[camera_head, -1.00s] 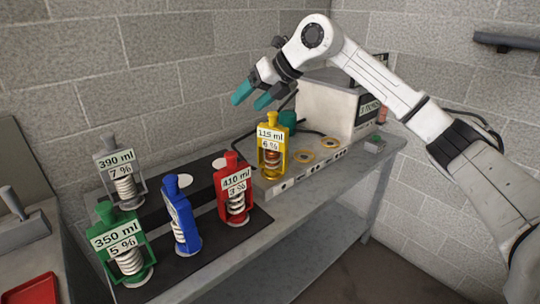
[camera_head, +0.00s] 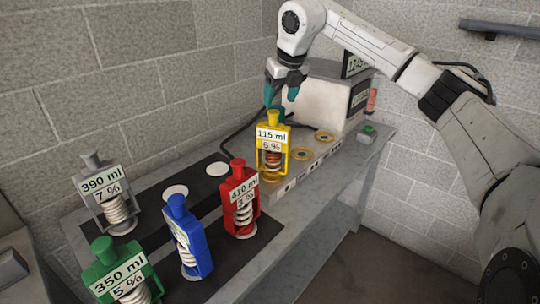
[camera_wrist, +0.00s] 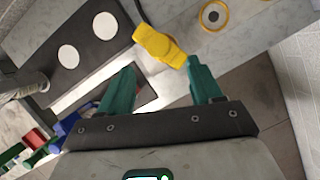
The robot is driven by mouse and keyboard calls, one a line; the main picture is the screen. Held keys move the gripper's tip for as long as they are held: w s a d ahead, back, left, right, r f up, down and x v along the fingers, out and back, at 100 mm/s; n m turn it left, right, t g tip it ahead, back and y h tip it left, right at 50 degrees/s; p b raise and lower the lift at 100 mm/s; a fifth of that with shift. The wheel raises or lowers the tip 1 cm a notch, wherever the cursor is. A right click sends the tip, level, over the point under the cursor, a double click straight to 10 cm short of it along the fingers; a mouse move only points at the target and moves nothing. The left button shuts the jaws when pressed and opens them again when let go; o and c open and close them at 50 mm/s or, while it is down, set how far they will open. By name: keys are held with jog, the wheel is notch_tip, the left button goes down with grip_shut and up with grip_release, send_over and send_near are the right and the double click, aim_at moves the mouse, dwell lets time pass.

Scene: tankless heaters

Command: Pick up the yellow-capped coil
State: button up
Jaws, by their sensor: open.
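The yellow-capped coil (camera_head: 272,148) stands upright on the grey heater base in the head view, with a label reading 115 ml and 6 %. Its yellow cap (camera_wrist: 160,45) shows from above in the wrist view, just beyond the fingertips and nearer the right finger. My gripper (camera_head: 281,97) points down with its teal fingers above and slightly behind the cap. In the wrist view my gripper (camera_wrist: 160,75) is open, with nothing between its fingers.
Red (camera_head: 239,200), blue (camera_head: 189,237), green (camera_head: 121,275) and grey (camera_head: 107,195) coils stand to the left on a black mat (camera_head: 150,203). A white box-shaped device (camera_head: 318,103) stands behind the yellow coil. Empty round seats (camera_head: 301,153) lie to its right.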

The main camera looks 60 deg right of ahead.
aim_at(275, 112)
jog(key=p+x, duration=0.1)
jog(key=x, duration=0.7)
jog(key=shift+w+d+f, duration=0.1)
jog(key=shift+w+f, duration=0.15)
jog(key=shift+f, duration=0.05)
jog(key=shift+c, duration=0.5)
jog(key=shift+f, duration=0.1)
grip_shut()
jog(key=shift+s, duration=0.1)
dwell(0.4)
